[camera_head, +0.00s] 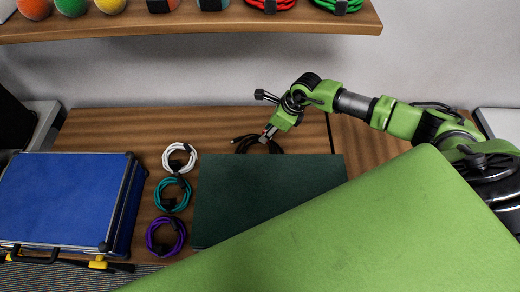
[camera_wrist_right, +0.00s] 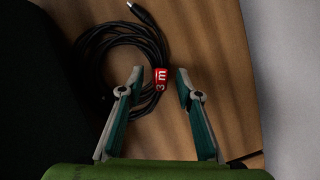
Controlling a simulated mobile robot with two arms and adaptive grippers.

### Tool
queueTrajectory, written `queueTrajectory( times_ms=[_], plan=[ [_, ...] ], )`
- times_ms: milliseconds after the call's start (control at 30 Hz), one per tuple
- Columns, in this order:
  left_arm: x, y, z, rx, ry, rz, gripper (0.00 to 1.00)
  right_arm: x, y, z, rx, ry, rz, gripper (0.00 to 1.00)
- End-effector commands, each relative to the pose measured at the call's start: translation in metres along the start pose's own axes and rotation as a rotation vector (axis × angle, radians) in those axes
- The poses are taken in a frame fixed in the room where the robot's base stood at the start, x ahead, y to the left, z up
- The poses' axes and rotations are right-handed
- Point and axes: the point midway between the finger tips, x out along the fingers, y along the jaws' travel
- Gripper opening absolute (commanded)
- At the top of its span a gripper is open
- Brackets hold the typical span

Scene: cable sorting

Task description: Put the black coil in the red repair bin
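The black coil (camera_head: 245,142) lies on the wooden table behind a dark green flat-topped object, which partly hides it in the head view. In the right wrist view the black coil (camera_wrist_right: 107,45) shows as loops with a plug end and a red "3 m" tag (camera_wrist_right: 161,78). My right gripper (camera_head: 268,134) is above the coil's right side. In the wrist view my right gripper (camera_wrist_right: 160,75) has its fingers apart, with the red tag between the tips; it does not hold the coil. My left gripper is not in view. No red bin shows in either view.
The dark green object (camera_head: 265,195) is just in front of the coil. White (camera_head: 179,158), teal (camera_head: 172,195) and purple (camera_head: 166,236) coils lie left of it, beside a blue case (camera_head: 55,200). A shelf (camera_head: 200,25) overhangs the back. A large green surface (camera_head: 380,230) blocks the lower right.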

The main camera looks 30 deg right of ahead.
Motion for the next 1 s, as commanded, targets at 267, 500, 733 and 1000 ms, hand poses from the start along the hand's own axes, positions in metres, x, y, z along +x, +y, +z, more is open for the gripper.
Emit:
queueTrajectory(
  times_ms=[267,500,733,1000],
  plan=[
    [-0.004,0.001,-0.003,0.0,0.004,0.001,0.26,0.016,-0.001,-0.001,0.0,0.001,-0.002,0.32],
    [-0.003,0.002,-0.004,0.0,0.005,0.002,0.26,0.015,-0.001,-0.001,0.0,0.0,-0.002,0.03],
    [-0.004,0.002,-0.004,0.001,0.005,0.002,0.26,0.015,-0.001,0.0,0.0,-0.001,-0.002,0.0],
    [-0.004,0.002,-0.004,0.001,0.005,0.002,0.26,0.012,-0.003,0.001,0.001,-0.002,-0.002,0.0]
  ],
)
